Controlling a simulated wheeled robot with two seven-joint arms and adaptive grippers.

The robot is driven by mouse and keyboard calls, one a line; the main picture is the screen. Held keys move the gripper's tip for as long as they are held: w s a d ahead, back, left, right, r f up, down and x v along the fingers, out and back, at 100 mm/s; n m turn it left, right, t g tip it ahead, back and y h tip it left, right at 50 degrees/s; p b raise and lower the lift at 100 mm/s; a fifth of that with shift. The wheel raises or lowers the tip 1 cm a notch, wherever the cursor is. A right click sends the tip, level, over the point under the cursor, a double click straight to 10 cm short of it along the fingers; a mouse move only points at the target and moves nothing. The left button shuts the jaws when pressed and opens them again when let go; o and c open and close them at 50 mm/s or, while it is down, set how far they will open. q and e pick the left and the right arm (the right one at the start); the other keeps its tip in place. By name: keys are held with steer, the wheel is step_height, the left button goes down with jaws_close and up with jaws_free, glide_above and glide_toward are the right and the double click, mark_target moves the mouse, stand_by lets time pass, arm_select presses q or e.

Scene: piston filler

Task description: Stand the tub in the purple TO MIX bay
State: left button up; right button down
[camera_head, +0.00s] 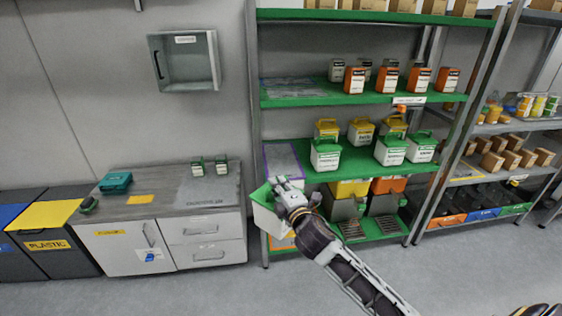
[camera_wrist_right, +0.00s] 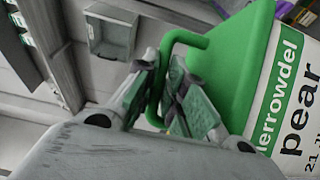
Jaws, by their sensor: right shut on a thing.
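The tub (camera_head: 265,217) is white with a green lid and hangs tilted in front of the shelf rack, below and slightly left of the purple bay. My right gripper (camera_head: 286,187) is shut on its green handle; in the right wrist view the fingers (camera_wrist_right: 160,92) close around the handle bar. That view also shows the tub's green lid (camera_wrist_right: 232,60) and a label with "pear". The purple-outlined bay (camera_head: 282,158) is at the left end of the green middle shelf. Its visible surface is bare grey; its front part is partly hidden by my gripper. My left gripper is not in view.
White tubs with green lids (camera_head: 326,155) stand right of the bay, with yellow-lidded ones behind. A rack upright (camera_head: 256,120) borders the bay on the left. The shelf with orange containers (camera_head: 354,80) is above. A counter (camera_head: 150,190) stands left.

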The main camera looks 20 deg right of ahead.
steer(key=w+d+r+h, duration=0.1)
steer(key=w+d+r, duration=0.4)
steer(key=r, duration=0.3)
steer(key=w+d+r, duration=0.4)
steer(key=r, duration=0.3)
steer(key=w+d+f+m+h, duration=0.2)
steer(key=d+f, duration=0.3)
steer(key=d, duration=0.2)
steer(key=w+d+f+m+g+h, duration=0.1)
steer(key=w+d+f+m+h, duration=0.1)
steer(key=d+f, duration=0.4)
steer(key=shift+d+f+h, duration=0.3)
steer(key=shift+d+h, duration=0.3)
steer(key=shift+d, duration=0.05)
